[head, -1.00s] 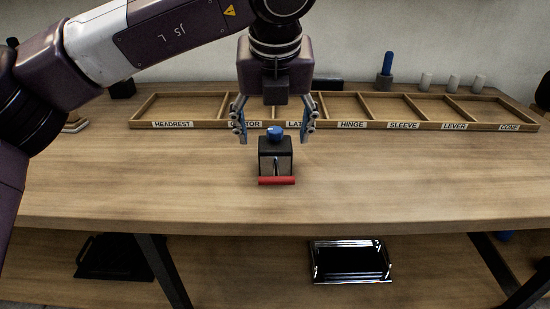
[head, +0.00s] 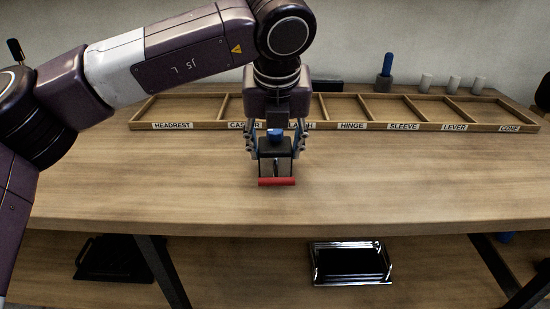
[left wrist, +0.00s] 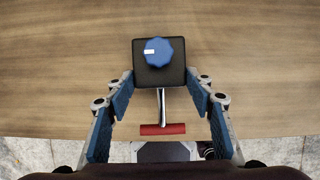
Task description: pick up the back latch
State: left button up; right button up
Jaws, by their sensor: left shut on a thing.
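The back latch (head: 275,148) stands on the table in front of the tray. It has a black block body, a blue knob on top and a red crossbar (head: 277,182) at the front. My left gripper (head: 277,153) points down over it and is shut on its black body, one finger on each side. The left wrist view shows the latch (left wrist: 158,78) between the blue pads of the left gripper (left wrist: 159,80), knob facing up and red bar (left wrist: 162,129) towards the wrist. My right gripper is out of view.
A wooden compartment tray (head: 335,126) with labels such as HEADREST, HINGE, SLEEVE, LEVER and CONE lies behind the latch. A blue-topped grey part (head: 385,72) and small pale cylinders (head: 454,83) stand behind it. The table front is clear. A shiny tray (head: 350,263) sits below.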

pick_arm(q)
jog(key=shift+r, duration=0.1)
jog(key=c, duration=0.3)
jog(key=shift+r, duration=0.1)
